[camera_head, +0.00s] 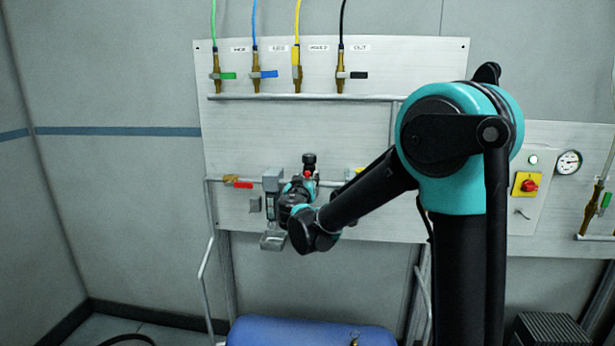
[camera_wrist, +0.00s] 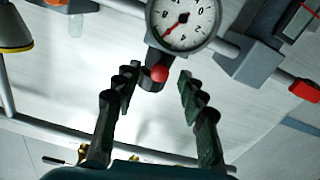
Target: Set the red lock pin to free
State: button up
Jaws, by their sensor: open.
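The red lock pin shows as a small round red knob (camera_wrist: 159,73) on a dark stem, just below the dial gauge (camera_wrist: 183,22) in the wrist view. In the head view a small red part (camera_head: 308,175) shows below a black knob on the panel, partly behind my wrist. My gripper (camera_wrist: 158,82) is open, with one dark ridged finger on each side of the red knob in the picture. Neither finger visibly touches it. I cannot tell how far the knob lies beyond the fingertips. In the head view my fingers are hidden behind my wrist.
A grey block (camera_wrist: 248,62) on the pipe is close by, and a red valve handle (camera_head: 240,184) is left of it in the head view. Hose valves (camera_head: 255,70) line the panel top. A blue tank (camera_head: 300,333) stands below. A yellow switch box (camera_head: 527,184) is at right.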

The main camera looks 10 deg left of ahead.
aim_at(307, 175)
jog(key=shift+w+d, duration=0.1)
jog(key=shift+w, duration=1.6)
grip_shut()
